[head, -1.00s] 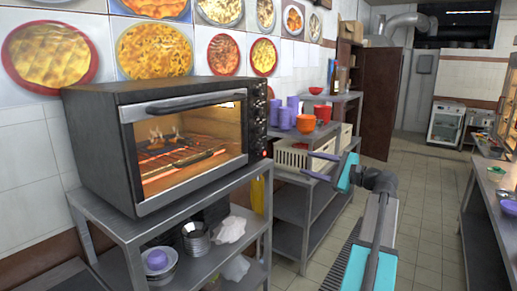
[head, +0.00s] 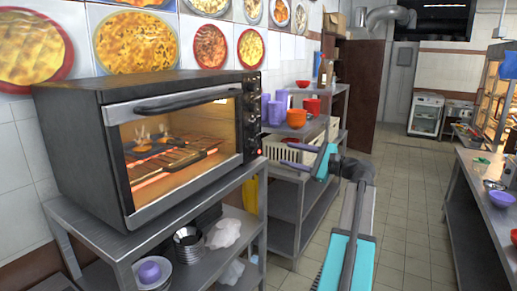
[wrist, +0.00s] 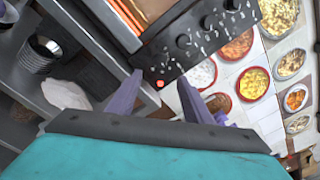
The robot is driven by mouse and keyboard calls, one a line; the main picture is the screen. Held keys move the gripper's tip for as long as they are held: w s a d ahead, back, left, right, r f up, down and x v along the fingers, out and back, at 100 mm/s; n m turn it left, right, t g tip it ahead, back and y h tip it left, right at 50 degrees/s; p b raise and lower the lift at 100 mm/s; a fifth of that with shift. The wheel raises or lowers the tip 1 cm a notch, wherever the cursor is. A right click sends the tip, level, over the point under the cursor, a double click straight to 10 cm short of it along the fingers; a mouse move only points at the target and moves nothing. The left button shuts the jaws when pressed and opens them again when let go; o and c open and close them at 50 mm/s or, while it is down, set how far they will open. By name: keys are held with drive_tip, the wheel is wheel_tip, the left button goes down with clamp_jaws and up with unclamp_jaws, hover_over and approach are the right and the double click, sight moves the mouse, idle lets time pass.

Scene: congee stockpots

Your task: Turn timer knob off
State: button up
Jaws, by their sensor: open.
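A black toaster oven (head: 150,140) with a lit interior stands at the left in the head view. Its control panel (head: 252,115) on the right side carries a column of dark knobs. Which knob is the timer is too small to read. My gripper (head: 287,153) is open and empty, to the right of the panel and apart from the knobs. In the wrist view my gripper's fingers (wrist: 161,80) point toward the panel's lower end.
The oven sits on a steel shelf rack (head: 190,205) with metal bowls and a purple bowl (head: 149,271) below. The tiled floor aisle to the right is clear.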

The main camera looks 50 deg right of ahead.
sight(256, 147)
drive_tip(key=shift+w, duration=0.1)
drive_tip(key=w+p, duration=0.1)
drive_tip(key=w, duration=0.3)
drive_tip(key=w+a+p, duration=0.1)
drive_tip(key=w, duration=0.3)
drive_tip(key=w+a+p, duration=0.1)
drive_tip(key=w, duration=0.4)
drive_tip(key=shift+w+a, duration=0.1)
drive_tip(key=shift+a, duration=0.1)
drive_tip(key=c, duration=0.9)
drive_tip(key=shift+a, duration=0.25)
drive_tip(key=shift+c, duration=0.8)
drive_tip(key=shift+d, duration=0.2)
